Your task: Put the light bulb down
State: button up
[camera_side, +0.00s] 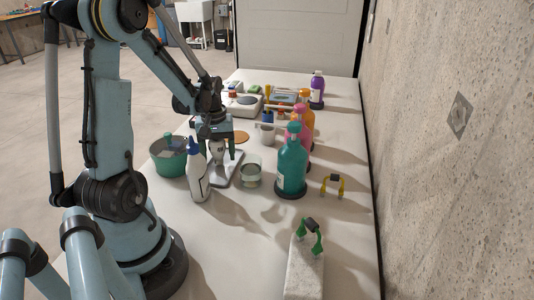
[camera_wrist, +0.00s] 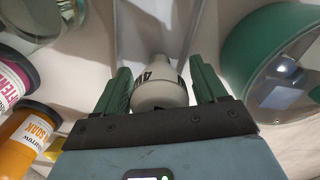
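The light bulb (camera_wrist: 160,95) is white with dark lettering and sits between the green fingers of my gripper (camera_wrist: 161,88) in the wrist view. The fingers appear to touch it on both sides. In the side view, my gripper (camera_side: 219,146) points down with the pale bulb (camera_side: 217,151) between its fingers, above or at a flat grey tray-like piece (camera_side: 232,172). I cannot tell whether the bulb touches the surface below.
A green bucket (camera_side: 169,162) and a white bottle (camera_side: 197,174) stand close to my gripper. A glass jar (camera_side: 251,172) and teal bottle (camera_side: 292,164) stand to its right. More bottles and a scale (camera_side: 244,104) are behind. The white table's front (camera_side: 245,260) is mostly clear.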

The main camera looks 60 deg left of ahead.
jog(key=shift+r, duration=0.1)
notch_tip(320, 180, up, 12)
jog(key=shift+r, duration=0.1)
dwell(0.8)
